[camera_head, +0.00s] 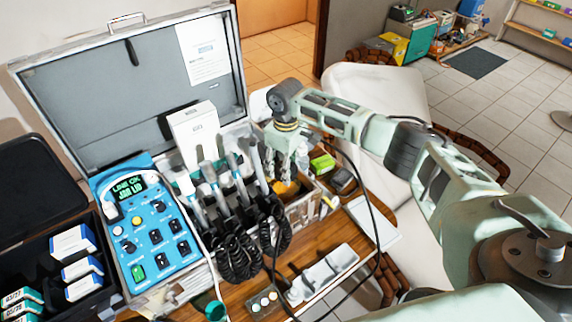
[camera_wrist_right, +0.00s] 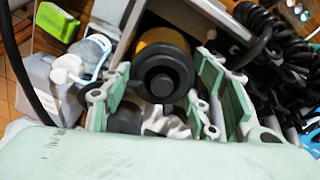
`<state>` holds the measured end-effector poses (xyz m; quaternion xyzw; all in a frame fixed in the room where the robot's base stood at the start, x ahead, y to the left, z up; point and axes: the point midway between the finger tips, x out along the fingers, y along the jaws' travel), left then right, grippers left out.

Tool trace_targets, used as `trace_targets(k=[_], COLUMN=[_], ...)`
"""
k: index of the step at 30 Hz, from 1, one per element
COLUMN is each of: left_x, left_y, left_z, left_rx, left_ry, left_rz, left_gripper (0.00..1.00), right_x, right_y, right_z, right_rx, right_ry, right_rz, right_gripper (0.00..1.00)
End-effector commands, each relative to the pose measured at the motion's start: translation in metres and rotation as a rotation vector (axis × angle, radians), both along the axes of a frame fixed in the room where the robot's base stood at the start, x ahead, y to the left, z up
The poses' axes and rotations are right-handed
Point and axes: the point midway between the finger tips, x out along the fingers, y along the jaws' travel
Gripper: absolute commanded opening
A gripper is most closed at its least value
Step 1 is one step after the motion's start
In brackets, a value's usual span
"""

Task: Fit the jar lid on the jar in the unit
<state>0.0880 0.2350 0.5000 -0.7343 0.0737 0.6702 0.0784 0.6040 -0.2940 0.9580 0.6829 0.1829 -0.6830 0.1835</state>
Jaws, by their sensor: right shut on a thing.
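The jar (camera_head: 286,188) shows as an amber patch below my right gripper, inside the open case unit. In the right wrist view the amber jar (camera_wrist_right: 165,42) lies behind the round black jar lid (camera_wrist_right: 162,72), which has a raised knob. My right gripper (camera_head: 286,172) points down into the right end of the unit. In the wrist view its green-padded fingers (camera_wrist_right: 165,92) stand on either side of the lid, and it is shut on the lid. The lid overlaps the jar's mouth in this view; I cannot tell if it is seated. My left gripper is not in view.
Handpieces with coiled black cords (camera_head: 235,200) stand close left of my gripper, beside the blue control panel (camera_head: 150,228). A white box (camera_head: 195,135) stands behind them. A green box (camera_head: 322,163) lies to the right. A grey tray (camera_head: 325,275) sits in front.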

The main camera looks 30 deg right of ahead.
Motion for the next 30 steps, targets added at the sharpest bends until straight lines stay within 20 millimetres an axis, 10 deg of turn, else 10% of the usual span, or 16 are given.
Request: trace_targets(k=[30], left_x=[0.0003], left_y=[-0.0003], left_z=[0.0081], left_rx=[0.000], left_ry=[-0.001], left_rz=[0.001], left_gripper=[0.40], right_x=[-0.0003], right_y=[0.0004], right_z=[-0.0100], right_rx=[0.000], right_ry=[0.000], right_rz=[0.000], right_gripper=[0.30])
